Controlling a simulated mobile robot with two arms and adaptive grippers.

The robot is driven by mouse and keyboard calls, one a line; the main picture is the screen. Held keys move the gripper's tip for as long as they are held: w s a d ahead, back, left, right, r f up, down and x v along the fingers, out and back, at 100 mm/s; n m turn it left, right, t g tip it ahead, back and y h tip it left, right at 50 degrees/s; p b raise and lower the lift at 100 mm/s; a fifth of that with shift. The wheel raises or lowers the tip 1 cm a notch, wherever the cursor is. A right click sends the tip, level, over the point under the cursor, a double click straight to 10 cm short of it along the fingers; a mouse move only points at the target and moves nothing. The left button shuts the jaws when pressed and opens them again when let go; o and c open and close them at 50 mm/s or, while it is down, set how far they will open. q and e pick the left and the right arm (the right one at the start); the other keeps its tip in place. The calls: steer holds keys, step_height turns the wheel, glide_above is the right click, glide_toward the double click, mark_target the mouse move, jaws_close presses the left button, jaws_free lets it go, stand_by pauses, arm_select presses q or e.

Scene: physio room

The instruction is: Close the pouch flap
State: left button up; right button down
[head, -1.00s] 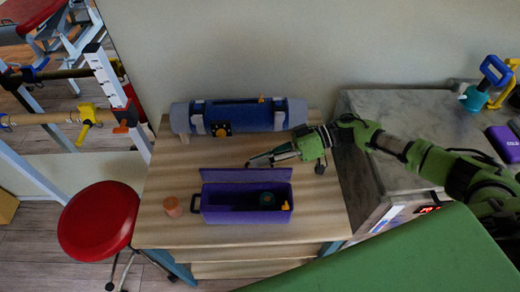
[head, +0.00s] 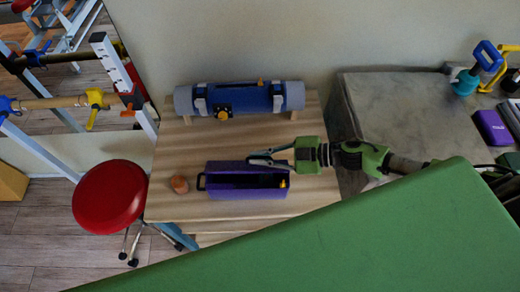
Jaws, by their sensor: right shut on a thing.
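The purple pouch (head: 235,192) is a long box-like case on the wooden table, with a dark loop handle on its left end and a small yellow part at its right end. Its flap (head: 228,167) stands up along the back edge, and the inside looks dark. My right gripper (head: 258,158) reaches in from the right, its fingers at the top edge of the flap, shut on it. The fingers partly cover the flap's right part. My left gripper is not in view.
A blue-grey roll (head: 240,98) lies on a rack at the back of the table (head: 170,207). A small brown cup-like object (head: 180,184) stands left of the pouch. A green padded surface (head: 370,240) fills the lower right. A red stool (head: 108,194) stands at left.

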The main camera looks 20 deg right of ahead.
mark_target(263, 170)
steer(key=shift+s+a+f+n+t+b, duration=0.15)
steer(key=shift+s+f+n+t+b, duration=0.2)
steer(key=shift+s+n+b, duration=0.15)
steer(key=shift+s+a+f+n+t+b, duration=0.2)
steer(key=shift+s+n+t+b, duration=0.15)
steer(key=shift+n+b, duration=0.2)
steer(key=shift+s+a+f+n+t+b, duration=0.15)
steer(key=shift+s+n+t+b, duration=0.2)
steer(key=shift+n+b, duration=0.3)
steer(key=c, duration=2.5)
jaws_free()
steer(key=shift+d, duration=0.2)
steer(key=shift+s+d, duration=0.25)
steer(key=v, duration=1.1)
